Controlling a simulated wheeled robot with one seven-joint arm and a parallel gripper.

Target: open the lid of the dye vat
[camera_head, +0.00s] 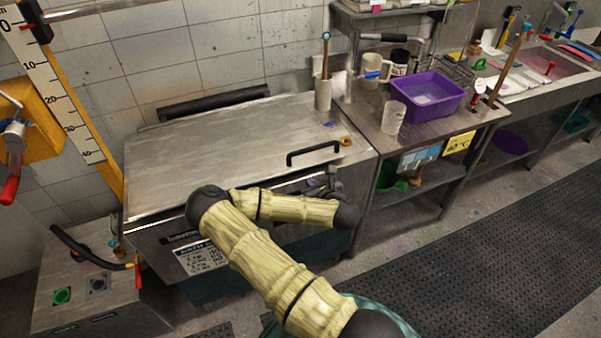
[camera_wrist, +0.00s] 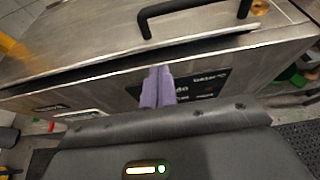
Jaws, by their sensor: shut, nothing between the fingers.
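The dye vat is a steel box whose broad flat lid (camera_head: 225,135) looks level or nearly so in the head view. A black bar handle (camera_head: 314,152) stands on the lid near its front right edge. The handle shows at the top of the wrist view (camera_wrist: 190,8). There, a dark gap runs under the lid's front edge, above the vat's front panel (camera_wrist: 215,82). My gripper (camera_wrist: 158,72) is shut and empty, its purplish fingertips at this gap, below the handle. I cannot tell whether they touch the lid. In the head view my arm partly hides the vat's front.
A steel bench with a purple basin (camera_head: 427,95) and a cup (camera_head: 392,118) stands right of the vat. A holder with a wooden-handled tool (camera_head: 323,92) stands at the lid's back right. A low control box (camera_head: 95,290) is at left. Dark matting covers the floor at right.

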